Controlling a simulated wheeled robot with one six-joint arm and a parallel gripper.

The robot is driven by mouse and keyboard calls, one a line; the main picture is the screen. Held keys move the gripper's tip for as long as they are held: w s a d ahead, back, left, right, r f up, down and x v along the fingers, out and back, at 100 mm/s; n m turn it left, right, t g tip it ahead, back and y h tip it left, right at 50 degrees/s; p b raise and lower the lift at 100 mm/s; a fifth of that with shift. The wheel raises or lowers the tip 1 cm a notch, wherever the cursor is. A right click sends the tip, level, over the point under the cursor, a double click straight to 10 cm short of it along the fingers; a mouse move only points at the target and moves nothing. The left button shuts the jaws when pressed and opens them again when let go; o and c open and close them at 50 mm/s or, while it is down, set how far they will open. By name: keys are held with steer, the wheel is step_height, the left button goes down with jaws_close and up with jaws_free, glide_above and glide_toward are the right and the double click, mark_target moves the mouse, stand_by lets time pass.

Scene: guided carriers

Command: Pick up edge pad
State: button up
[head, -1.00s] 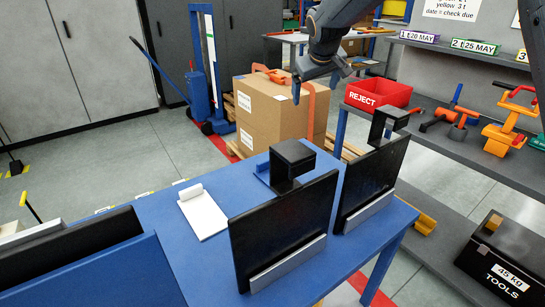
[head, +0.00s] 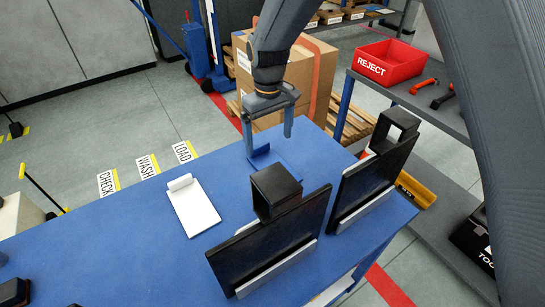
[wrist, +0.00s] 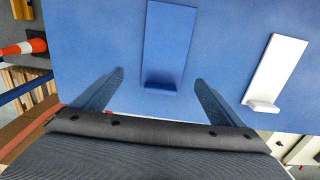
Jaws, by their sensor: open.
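A blue L-shaped piece, a flat plate with a raised lip, lies on the blue table; it seems to be the edge pad (head: 282,167) and also shows in the wrist view (wrist: 166,42). A similar white L-shaped piece (head: 194,208) lies to its left in the head view and at right in the wrist view (wrist: 277,66). My gripper (head: 268,146) is open and empty above the table, by the blue piece. In the wrist view, the fingers (wrist: 156,82) point towards the blue piece's lip end, apart from it. The gripper partly hides the blue piece in the head view.
Two black upright panels (head: 275,240) (head: 375,180) with black box-like tops stand in grey rails on the blue table (head: 150,255). A strapped carton (head: 310,80) stands behind. A red reject bin (head: 388,62) sits on the shelf at right.

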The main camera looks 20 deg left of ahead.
mark_target(266, 159)
steer(key=shift+s+a+f+p, duration=0.1)
steer(key=shift+a+f+p, duration=0.15)
steer(key=shift+f, duration=0.35)
steer(key=shift+s+a+f+p, duration=0.15)
steer(key=shift+f+p, duration=0.1)
steer(key=shift+f, duration=0.3)
steer(key=shift+w+a+f+p, duration=0.1)
steer(key=shift+f+p, duration=0.35)
steer(key=shift+f, duration=0.65)
steer(key=shift+w+a+f+p, duration=0.1)
steer(key=shift+f+p, duration=0.35)
steer(key=shift+f, duration=0.65)
steer(key=c, duration=1.2)
steer(key=shift+r, duration=0.1)
